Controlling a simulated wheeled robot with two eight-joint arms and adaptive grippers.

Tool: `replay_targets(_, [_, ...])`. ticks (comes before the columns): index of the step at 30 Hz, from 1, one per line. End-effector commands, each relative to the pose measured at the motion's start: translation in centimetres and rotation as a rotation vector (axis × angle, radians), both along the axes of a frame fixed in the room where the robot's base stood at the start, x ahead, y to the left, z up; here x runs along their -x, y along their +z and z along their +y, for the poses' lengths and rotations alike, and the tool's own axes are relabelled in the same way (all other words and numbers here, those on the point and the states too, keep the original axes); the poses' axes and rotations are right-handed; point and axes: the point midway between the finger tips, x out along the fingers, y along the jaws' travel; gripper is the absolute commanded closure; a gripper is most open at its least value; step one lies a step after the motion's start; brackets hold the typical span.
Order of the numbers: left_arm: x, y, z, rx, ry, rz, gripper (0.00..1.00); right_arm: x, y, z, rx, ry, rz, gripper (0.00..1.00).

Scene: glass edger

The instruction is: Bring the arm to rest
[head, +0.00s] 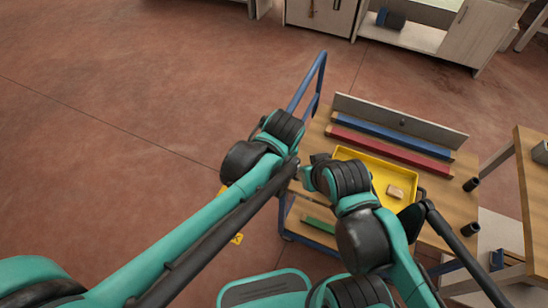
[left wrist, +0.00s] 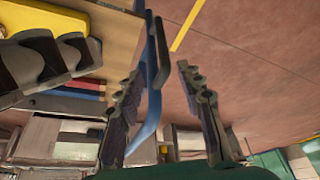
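My left arm (head: 160,235) reaches in from the left of the head view, and its end is over the cart's left end by the blue handle. My right arm (head: 362,240) comes up from the bottom right, bent over the cart's front edge beside the yellow tray. Its fingers cannot be made out, hidden by or merged with the dark arm links. The ends of the two arms look close together in the head view.
A wooden cart top (head: 455,200) holds a yellow tray (head: 350,153) with a tan block (head: 395,191), a red bar (head: 390,150), a blue bar (head: 390,136) and a grey panel (head: 400,118). The blue handle (head: 322,75) rises at its left. Open floor (head: 120,110) lies left.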

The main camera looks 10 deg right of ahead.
Motion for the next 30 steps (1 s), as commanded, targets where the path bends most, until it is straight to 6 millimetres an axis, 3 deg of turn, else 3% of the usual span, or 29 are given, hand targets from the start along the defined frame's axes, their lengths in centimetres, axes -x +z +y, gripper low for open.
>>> replay_targets(8, [0.0, 0.0, 0.0, 0.000, 0.000, 0.000, 0.62, 0.0, 0.0, 0.0, 0.000, 0.000, 0.000, 0.60])
replay_targets(11, [-0.1, 0.2, 0.9, 0.003, 0.003, -0.002, 0.62, 0.0, 0.0, 0.0, 0.000, 0.000, 0.000, 0.60])
replay_targets(14, [-0.3, 1.0, 4.0, 0.013, 0.010, -0.009, 0.62, 0.0, -0.1, 0.0, 0.000, 0.000, 0.000, 0.60])
replay_targets(19, [0.6, 2.6, 13.4, 0.039, 0.029, -0.051, 0.62, 0.0, -0.2, 0.0, 0.000, 0.000, 0.000, 0.60])
replay_targets(24, [3.3, 2.9, 21.8, 0.044, 0.049, -0.125, 0.62, 0.0, -0.3, 0.0, 0.000, 0.000, 0.000, 0.60])
replay_targets(30, [6.3, 2.1, 27.3, 0.025, 0.070, -0.201, 0.62, 0.0, -0.4, 0.0, 0.000, 0.000, 0.000, 0.60])
